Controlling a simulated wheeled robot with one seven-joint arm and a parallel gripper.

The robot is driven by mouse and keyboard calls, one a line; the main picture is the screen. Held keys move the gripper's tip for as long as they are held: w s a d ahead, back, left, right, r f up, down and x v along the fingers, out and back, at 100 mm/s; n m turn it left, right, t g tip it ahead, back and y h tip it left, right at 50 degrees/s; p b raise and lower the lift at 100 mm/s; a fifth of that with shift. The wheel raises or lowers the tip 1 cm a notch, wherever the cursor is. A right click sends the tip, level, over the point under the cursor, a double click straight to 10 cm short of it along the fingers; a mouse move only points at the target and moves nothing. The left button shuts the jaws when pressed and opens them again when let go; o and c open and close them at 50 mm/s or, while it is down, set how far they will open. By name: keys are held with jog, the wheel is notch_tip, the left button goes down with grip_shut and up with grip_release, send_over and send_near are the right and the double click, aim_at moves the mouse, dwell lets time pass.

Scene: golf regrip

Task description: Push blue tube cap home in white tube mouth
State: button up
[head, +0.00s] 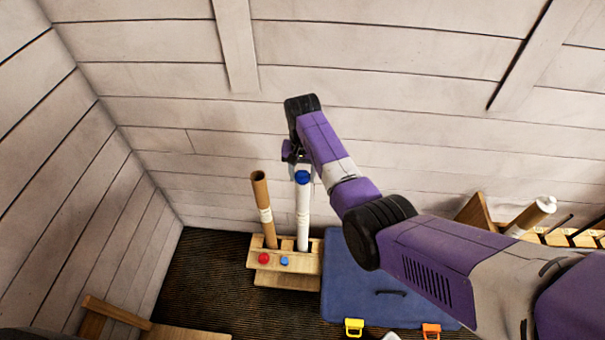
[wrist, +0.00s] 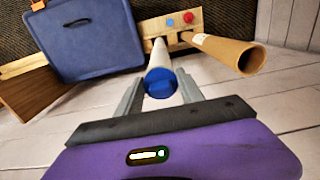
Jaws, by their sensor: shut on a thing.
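The white tube (head: 303,220) stands upright in a wooden rack (head: 258,258). The blue cap (head: 302,177) is at the tube's top end. In the wrist view the blue cap (wrist: 161,82) sits at the mouth of the white tube (wrist: 158,54), between the two fingers. My gripper (wrist: 161,95) is shut on the blue cap. Whether the cap is fully seated in the mouth cannot be told, as it hides the rim. In the head view my gripper (head: 300,165) is at the tube top, partly hidden by my arm.
A brown cardboard tube (head: 262,205) with an open top stands left of the white one in the rack. The rack front has a red button (head: 264,258) and a blue one (head: 284,261). A blue case (head: 345,290) lies right. Plank walls stand close behind.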

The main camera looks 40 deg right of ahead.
aim_at(303, 172)
jog(key=shift+f+b, duration=0.4)
jog(key=shift+f, duration=0.3)
jog(key=o, duration=1.1)
jog(key=shift+c, duration=0.2)
jog(key=shift+r, duration=0.1)
notch_tip(303, 172, up, 8)
jog(key=shift+f, duration=0.2)
